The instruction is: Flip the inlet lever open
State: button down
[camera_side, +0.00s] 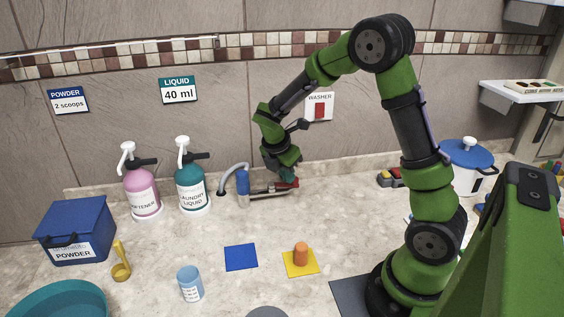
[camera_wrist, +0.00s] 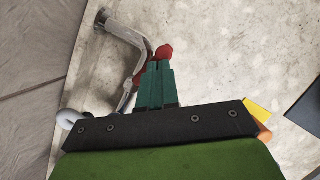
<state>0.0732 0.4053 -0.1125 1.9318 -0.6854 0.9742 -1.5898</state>
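The inlet lever has a red handle (camera_side: 290,184) at the right end of a low metal pipe (camera_side: 262,191) by the back wall. In the wrist view the red handle (camera_wrist: 163,51) shows just past my fingertips, at the end of the bent metal pipe (camera_wrist: 128,33). My gripper (camera_side: 287,174) points down at the handle in the side view. Its teal fingers (camera_wrist: 157,68) lie close together with no clear gap, and their tips are at or touching the handle. The fingertips hide part of the handle, so its exact angle is unclear.
A blue cylinder (camera_side: 243,187) with a curved grey hose stands left of the lever. Teal laundry liquid (camera_side: 191,190) and pink softener (camera_side: 142,193) pump bottles stand further left. An orange peg (camera_side: 301,254) stands on a yellow square in front. The counter between is mostly clear.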

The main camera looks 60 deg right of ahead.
jog(key=w+a+r, duration=0.2)
jog(key=a+r, duration=0.6)
jog(key=r, duration=0.1)
jog(key=s+d+f+n, duration=0.1)
jog(key=s+d+f, duration=0.2)
jog(key=d+f, duration=0.4)
notch_tip(320, 180, down, 2)
jog(key=shift+n, duration=0.3)
dwell(0.6)
jog(key=shift+d, duration=0.1)
